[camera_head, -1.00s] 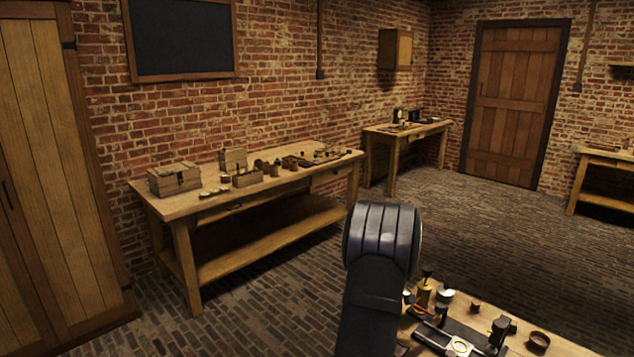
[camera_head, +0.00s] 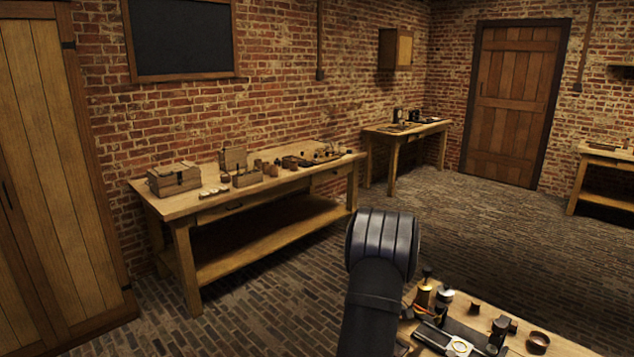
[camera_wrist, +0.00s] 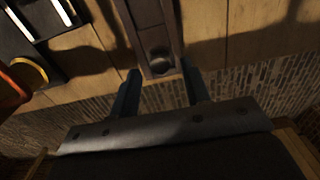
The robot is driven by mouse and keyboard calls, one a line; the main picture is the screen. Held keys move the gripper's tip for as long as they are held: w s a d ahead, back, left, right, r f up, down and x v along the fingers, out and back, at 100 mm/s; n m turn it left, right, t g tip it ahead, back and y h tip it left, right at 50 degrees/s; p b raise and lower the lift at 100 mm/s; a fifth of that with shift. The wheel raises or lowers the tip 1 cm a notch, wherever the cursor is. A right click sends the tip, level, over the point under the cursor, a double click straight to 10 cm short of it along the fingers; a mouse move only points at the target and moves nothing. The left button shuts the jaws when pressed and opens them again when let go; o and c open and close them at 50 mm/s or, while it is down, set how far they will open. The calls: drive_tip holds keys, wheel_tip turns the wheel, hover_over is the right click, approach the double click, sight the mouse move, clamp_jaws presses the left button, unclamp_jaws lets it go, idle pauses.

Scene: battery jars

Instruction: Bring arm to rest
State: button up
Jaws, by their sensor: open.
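My gripper (camera_wrist: 160,88) shows in the wrist view with its two dark fingers apart and nothing visible between their tips. Beyond the fingers is a wooden bench top, with a dark upright block with a round knob (camera_wrist: 158,62) at its edge. In the head view my arm rises from the lower middle beside the near bench (camera_head: 550,338); the gripper itself is out of that view.
The near bench holds brass and dark jars (camera_head: 424,294), a round brown bowl (camera_head: 538,339) and a dark mat. A long workbench (camera_head: 165,207) with a wooden box (camera_head: 174,179) stands against the brick wall. The floor between is clear.

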wheel_tip(320, 180, up, 2)
drive_tip(key=shift+r, duration=0.15)
drive_tip(key=s+d+r, duration=0.7)
drive_tip(key=s+d, duration=0.1)
drive_tip(key=s, duration=0.1)
drive_tip(key=m, duration=0.4)
hover_over(460, 346)
wheel_tip(460, 346, down, 9)
drive_tip(key=shift+a+f, duration=0.1)
drive_tip(key=shift+f, duration=0.1)
wheel_tip(460, 346, up, 3)
drive_tip(key=shift+r, duration=0.7)
drive_tip(key=shift+f, duration=0.1)
